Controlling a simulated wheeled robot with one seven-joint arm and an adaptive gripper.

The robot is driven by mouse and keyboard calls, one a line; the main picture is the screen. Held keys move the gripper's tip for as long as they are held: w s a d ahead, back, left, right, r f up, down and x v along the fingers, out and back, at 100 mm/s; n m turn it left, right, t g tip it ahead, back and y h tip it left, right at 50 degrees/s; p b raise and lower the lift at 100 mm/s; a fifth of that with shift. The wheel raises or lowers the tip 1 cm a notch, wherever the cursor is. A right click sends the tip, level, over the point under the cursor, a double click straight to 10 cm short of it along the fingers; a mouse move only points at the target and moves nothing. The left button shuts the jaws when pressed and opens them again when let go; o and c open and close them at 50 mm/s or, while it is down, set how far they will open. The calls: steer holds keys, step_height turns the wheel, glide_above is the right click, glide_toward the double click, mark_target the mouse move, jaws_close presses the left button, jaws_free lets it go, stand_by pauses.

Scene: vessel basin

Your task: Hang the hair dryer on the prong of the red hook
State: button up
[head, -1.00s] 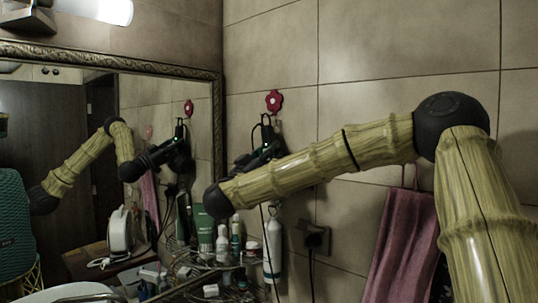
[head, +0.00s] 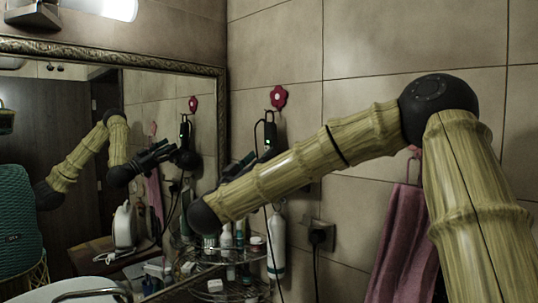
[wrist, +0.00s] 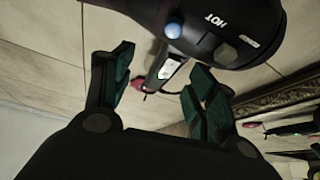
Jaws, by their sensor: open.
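The red flower-shaped hook (head: 278,97) is on the tiled wall right of the mirror. The black hair dryer (head: 270,134) is against the wall just below it and seems to hang from it; the contact with the prong is too small to see. In the wrist view, the dryer (wrist: 235,32) fills the top, its handle with a white label (wrist: 167,70) pointing towards the red hook (wrist: 137,84). My gripper (wrist: 163,78) is open, its fingers spread and apart from the dryer. In the head view my forearm partly hides my gripper (head: 238,168), lower left of the dryer.
The framed mirror (head: 226,105) is close on the left and reflects my arm. Below, a wire shelf (head: 235,262) holds several bottles. A socket with a plug (head: 318,236) and a pink towel (head: 400,240) are on the wall to the right.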

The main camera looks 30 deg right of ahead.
steer(key=shift+v, duration=2.65)
steer(key=shift+s, duration=0.1)
